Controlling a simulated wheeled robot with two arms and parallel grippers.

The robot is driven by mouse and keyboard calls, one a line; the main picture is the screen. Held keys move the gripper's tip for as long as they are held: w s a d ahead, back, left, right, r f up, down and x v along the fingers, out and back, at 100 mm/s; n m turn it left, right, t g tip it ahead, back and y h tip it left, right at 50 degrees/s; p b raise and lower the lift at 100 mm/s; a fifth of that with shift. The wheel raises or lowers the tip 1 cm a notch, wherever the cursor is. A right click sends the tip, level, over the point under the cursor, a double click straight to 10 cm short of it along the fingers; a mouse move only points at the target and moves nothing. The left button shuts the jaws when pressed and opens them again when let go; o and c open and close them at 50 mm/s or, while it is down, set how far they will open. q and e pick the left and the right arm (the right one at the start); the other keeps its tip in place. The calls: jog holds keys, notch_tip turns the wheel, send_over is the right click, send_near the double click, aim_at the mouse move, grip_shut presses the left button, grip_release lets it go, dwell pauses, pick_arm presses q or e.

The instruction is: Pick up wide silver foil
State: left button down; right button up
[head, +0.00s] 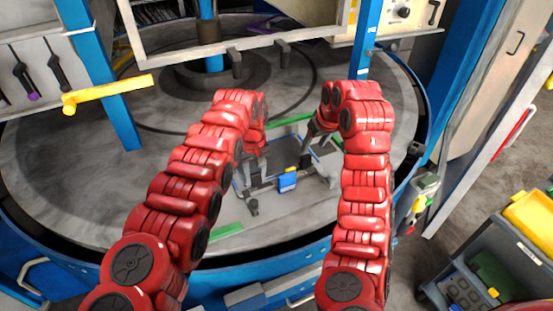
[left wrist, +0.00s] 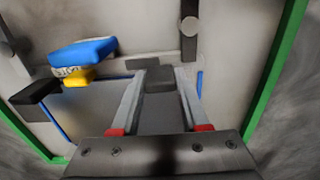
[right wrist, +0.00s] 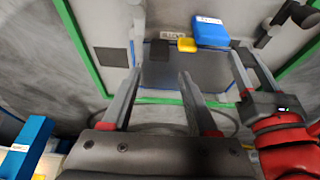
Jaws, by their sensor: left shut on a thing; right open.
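A flat grey sheet with thin blue strips at its edges, which looks like the wide silver foil, lies on the bench; it shows in the right wrist view (right wrist: 208,72) and left wrist view (left wrist: 95,108). My left gripper (head: 249,175) is at its left in the head view. In the left wrist view its fingers close on a small dark block (left wrist: 160,80) at the sheet's edge. My right gripper (head: 307,160) is open. Its fingers stand either side of another dark block (right wrist: 157,70) in the right wrist view. I cannot tell whether they touch it.
A blue box (head: 287,182) with a yellow part sits beside the sheet. Green strips (head: 225,231) border the work area on the round grey table (head: 60,190). A yellow-handled lever (head: 110,93) and blue posts (head: 365,40) stand behind. A grey cart (head: 500,250) is at right.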

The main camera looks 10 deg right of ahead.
aim_at(307, 157)
jog(key=x, duration=1.1)
jog(key=shift+d+f, duration=0.1)
grip_shut()
